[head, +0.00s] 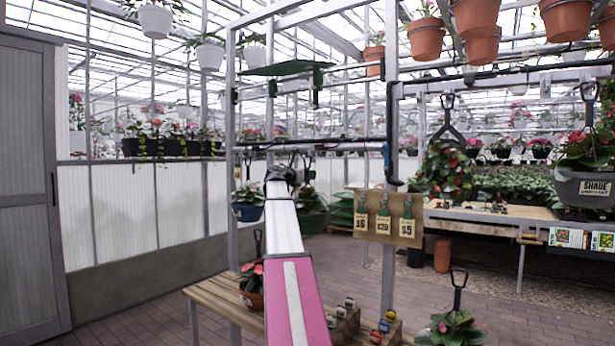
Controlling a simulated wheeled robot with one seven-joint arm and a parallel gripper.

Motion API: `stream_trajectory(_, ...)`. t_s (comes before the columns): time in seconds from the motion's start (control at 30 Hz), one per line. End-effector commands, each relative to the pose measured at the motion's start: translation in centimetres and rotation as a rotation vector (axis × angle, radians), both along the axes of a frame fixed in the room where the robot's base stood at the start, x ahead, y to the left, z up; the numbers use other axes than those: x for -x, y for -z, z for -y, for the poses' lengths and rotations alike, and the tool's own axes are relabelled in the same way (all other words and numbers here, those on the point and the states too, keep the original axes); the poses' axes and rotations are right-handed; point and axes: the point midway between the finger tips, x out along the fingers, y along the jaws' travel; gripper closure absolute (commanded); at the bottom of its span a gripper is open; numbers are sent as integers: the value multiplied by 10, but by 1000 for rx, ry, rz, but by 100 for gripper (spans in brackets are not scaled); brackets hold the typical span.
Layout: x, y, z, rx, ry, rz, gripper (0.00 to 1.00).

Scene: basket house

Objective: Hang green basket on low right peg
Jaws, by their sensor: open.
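A green basket (311,222) with leafy plants shows just right of my arm, beyond it; part of it is hidden. A blue basket (247,212) shows left of my arm. My gripper (283,170) is black, small and seen from behind at the far end of my arm, in front of the metal frame's lower bar (345,146). It is open, and I see nothing held in it. A dark hanger shows close to its right in the picture; I cannot tell whether they touch. A dark hook-like piece (389,168) is at the bar's right end; I cannot tell if it is the low right peg.
A wooden bench (205,291) below holds a red-flowered pot (251,284). A grey basket (580,189) hangs at right. Brick floor is open at lower left.

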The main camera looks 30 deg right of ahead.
Motion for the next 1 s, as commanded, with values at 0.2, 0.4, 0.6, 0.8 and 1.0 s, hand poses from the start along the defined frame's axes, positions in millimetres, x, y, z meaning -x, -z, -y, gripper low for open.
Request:
stream_trajectory(0.2, 8, 0, -30, 2, -3, 1, 53)
stream_trajectory(0.4, 16, 0, -68, 3, -3, 1, 53)
stream_trajectory(0.6, 21, -1, -94, 3, -2, 0, 53)
stream_trajectory(0.8, 23, -1, -103, 3, 0, 0, 53)
stream_trajectory(1.0, 23, -1, -103, 3, 0, 0, 53)
